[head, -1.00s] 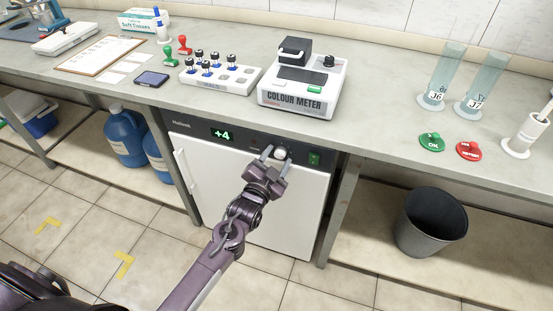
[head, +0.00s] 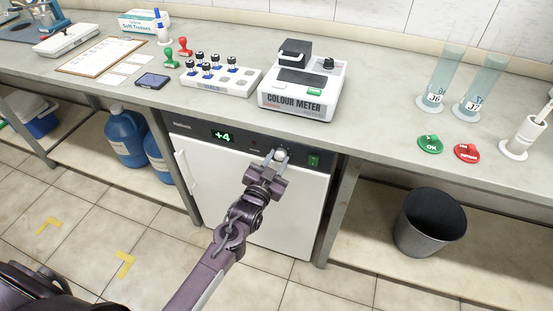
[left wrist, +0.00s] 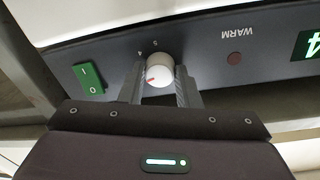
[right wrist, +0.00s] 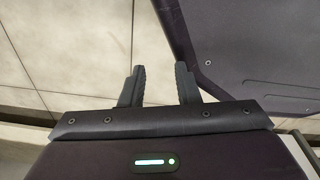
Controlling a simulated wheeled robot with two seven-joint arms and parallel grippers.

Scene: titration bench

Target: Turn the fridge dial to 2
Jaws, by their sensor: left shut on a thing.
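The fridge (head: 256,205) is a white under-bench unit with a dark control panel along its top. Its dial (left wrist: 160,71) is a round white knob with a red mark; the numerals 4 and 5 show beside it in the left wrist view. The mark points toward the lower left of that picture; other numerals are hidden. My left gripper (head: 275,156) is at the panel, its two fingers shut on the dial, one on each side. The display (head: 222,135) reads +4 in green. My right gripper (right wrist: 160,85) is open and empty, seen only in its own wrist view.
A green rocker switch (left wrist: 88,79) sits close beside the dial, and an unlit WARM lamp (left wrist: 234,58) is on the other side. The bench edge overhangs just above the panel. A dark bin (head: 430,222) stands right of the fridge.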

